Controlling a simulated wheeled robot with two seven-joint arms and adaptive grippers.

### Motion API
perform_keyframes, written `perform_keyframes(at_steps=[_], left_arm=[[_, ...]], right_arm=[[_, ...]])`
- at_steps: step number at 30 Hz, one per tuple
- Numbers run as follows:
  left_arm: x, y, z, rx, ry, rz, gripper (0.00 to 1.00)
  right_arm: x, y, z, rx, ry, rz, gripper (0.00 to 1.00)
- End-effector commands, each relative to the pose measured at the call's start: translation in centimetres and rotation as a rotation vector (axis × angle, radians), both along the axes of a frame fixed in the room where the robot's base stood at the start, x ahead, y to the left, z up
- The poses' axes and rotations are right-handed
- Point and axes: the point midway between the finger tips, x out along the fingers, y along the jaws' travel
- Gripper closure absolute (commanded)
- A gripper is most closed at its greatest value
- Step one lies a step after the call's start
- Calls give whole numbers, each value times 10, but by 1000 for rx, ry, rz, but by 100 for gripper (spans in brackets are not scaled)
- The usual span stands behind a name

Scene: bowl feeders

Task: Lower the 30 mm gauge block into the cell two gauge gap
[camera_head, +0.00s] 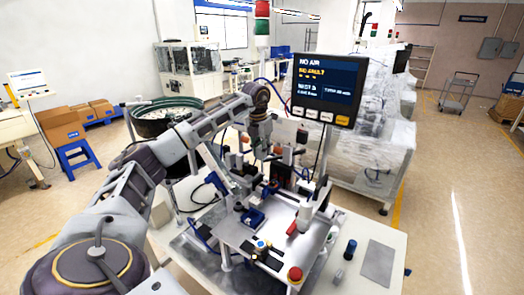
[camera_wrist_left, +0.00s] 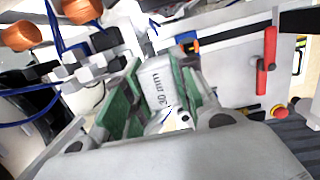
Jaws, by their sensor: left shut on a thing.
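The 30 mm gauge block (camera_wrist_left: 160,82) is a pale grey block with "30 mm" printed on its face. In the left wrist view it sits between the green finger pads of my left gripper (camera_wrist_left: 158,100), which is shut on it. In the head view my left gripper (camera_head: 263,153) hangs down above the machine fixtures at the back of the bench; the block is too small to make out there. I cannot pick out the cell two gauge gap for certain in either view. My right gripper is in neither view.
Fixtures with orange knobs (camera_wrist_left: 82,10) stand close on the left in the wrist view. A red handle (camera_wrist_left: 266,48) is on the pale plate at right. In the head view a monitor (camera_head: 327,88) reads "NO AIR". A red button (camera_head: 295,274) is at the bench front.

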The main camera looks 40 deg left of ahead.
Motion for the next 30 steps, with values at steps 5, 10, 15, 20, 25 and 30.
perform_keyframes(at_steps=[5,10,15,20,25,30], left_arm=[[0,0,-9,0,1,0,100],[0,0,-18,0,-1,0,100],[0,0,-30,0,1,0,100],[0,0,-46,0,0,0,100],[0,0,-64,0,0,0,100],[0,0,-70,0,-1,0,100]], right_arm=[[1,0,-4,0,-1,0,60],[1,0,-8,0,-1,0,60],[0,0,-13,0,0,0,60],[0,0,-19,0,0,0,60],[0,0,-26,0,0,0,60],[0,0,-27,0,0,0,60]])
